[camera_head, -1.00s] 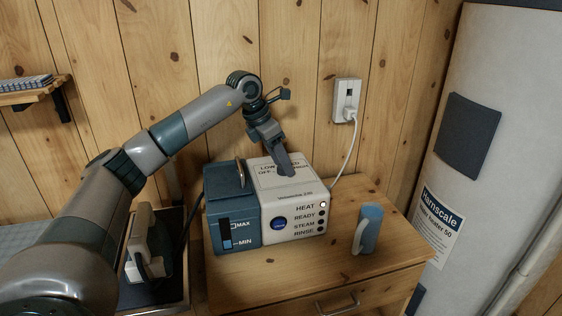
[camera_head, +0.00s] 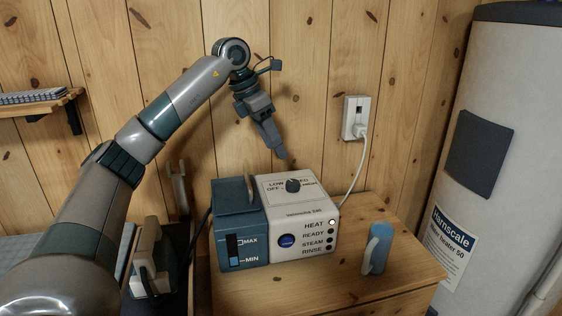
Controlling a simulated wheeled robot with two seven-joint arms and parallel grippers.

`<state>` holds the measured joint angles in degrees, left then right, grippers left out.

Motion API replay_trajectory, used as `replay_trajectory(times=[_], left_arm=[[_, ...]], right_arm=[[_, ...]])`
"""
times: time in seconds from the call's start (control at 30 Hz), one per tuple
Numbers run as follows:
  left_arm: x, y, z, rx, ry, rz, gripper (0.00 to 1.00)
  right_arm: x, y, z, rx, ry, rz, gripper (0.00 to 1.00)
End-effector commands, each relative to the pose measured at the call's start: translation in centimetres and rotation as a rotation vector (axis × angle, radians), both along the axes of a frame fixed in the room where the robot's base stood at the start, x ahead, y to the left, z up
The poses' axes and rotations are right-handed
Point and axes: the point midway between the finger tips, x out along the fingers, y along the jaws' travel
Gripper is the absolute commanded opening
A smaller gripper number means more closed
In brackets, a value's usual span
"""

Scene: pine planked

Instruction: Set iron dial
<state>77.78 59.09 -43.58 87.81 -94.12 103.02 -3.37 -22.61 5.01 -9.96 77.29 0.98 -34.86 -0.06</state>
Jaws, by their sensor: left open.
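The iron's steam station (camera_head: 236,222) stands on a wooden cabinet, with a blue tank half and a white half. Its dark dial (camera_head: 293,185) is on the white top, among labels including LOW and OFF; its exact setting is too small to tell. The HEAT light is lit on the front. My left gripper (camera_head: 280,154) is open and empty, above and slightly behind the dial, apart from it. The iron (camera_head: 146,262) stands at the lower left, partly hidden by my left arm. My right gripper is not in view.
A white cord runs to a wall outlet (camera_head: 356,118). A water heater (camera_head: 495,130) stands at right. A shelf (camera_head: 45,103) hangs at far left.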

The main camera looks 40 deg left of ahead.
Motion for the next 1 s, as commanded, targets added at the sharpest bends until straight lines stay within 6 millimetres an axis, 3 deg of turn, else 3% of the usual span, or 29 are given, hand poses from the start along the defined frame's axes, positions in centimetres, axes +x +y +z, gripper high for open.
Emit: replay_trajectory(times=[0.1, 0.33, 1.0], left_arm=[[-0.6, 0.5, 2.1, 0.000, -0.003, 0.002, 0.49], [-1.4, 1.1, 4.4, 0.000, -0.001, 0.000, 0.49], [-1.6, 1.2, 4.8, 0.000, 0.000, 0.000, 0.49]], right_arm=[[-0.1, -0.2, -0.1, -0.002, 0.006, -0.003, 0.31], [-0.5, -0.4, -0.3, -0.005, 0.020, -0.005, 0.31], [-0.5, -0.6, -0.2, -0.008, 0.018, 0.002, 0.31]])
